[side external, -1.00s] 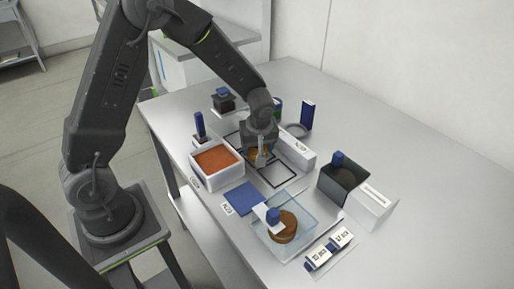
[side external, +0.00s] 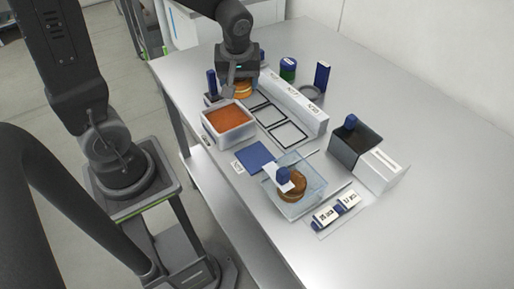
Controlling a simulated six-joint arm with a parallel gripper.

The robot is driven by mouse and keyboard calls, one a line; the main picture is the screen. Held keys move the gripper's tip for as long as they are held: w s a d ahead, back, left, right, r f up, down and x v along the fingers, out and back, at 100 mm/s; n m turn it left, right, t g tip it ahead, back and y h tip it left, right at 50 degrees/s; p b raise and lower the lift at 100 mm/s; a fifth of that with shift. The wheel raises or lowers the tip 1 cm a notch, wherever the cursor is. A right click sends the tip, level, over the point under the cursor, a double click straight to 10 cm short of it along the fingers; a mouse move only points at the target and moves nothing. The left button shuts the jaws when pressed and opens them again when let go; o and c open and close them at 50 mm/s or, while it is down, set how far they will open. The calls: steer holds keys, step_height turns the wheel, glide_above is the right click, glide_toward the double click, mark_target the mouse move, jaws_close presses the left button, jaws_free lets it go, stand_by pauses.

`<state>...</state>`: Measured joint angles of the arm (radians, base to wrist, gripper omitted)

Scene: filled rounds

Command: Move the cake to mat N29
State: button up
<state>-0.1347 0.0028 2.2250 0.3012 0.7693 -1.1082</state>
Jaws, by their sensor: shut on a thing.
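My gripper (side external: 238,84) is shut on a round orange-brown cake (side external: 240,91) at the far left of the table. It is above or near the far end of a row of black-outlined squares (side external: 269,116); whether the cake touches the table I cannot tell. Another round brown piece (side external: 293,187) sits in a clear tray (side external: 301,209) at the front, with a blue-topped object (side external: 283,174) and a white card on it. A plain blue mat (side external: 255,155) lies behind that tray, with a small label card (side external: 239,168) beside it. I cannot read N29 on any label.
A white tub with orange filling (side external: 228,116) stands left of the squares, and a long white block (side external: 293,108) on their right. A dark open box (side external: 354,143) with a white box (side external: 382,169) stands at right. The table's right side is clear.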

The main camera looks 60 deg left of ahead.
steer(key=s+m, duration=0.1)
steer(key=s, duration=0.4)
glide_above(256, 153)
steer(key=f, duration=0.5)
steer(key=d+f, duration=0.1)
steer(key=f, duration=0.1)
steer(key=shift+s+f, duration=0.15)
steer(key=shift+s, duration=0.25)
steer(key=shift+f, duration=2)
steer(key=shift+f, duration=0.15)
steer(key=o, duration=0.7)
